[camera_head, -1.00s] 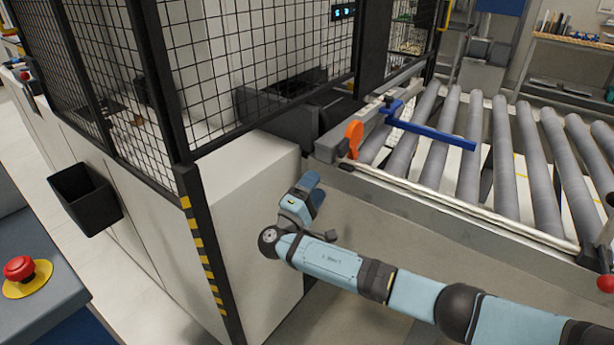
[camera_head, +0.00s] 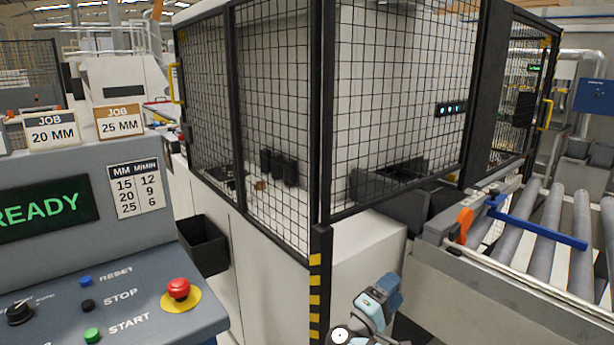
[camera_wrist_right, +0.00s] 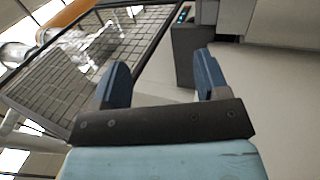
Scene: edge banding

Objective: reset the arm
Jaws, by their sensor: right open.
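My right gripper (camera_head: 388,290) shows at the bottom of the head view, in front of the white machine base and left of the roller conveyor. Only the gripper and a bit of the wrist show there; the rest of the arm is below the picture. In the right wrist view its two blue fingers (camera_wrist_right: 160,85) stand wide apart with nothing between them. It touches nothing that I can see. My left gripper and arm are in neither view.
A control panel (camera_head: 120,265) with a red emergency button (camera_head: 178,289) and a READY display stands at the left. A black mesh fence (camera_head: 265,120) encloses the machine. A roller conveyor (camera_head: 540,215) with a blue bar (camera_head: 540,231) lies at the right. A black bin (camera_head: 203,246) hangs on the machine side.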

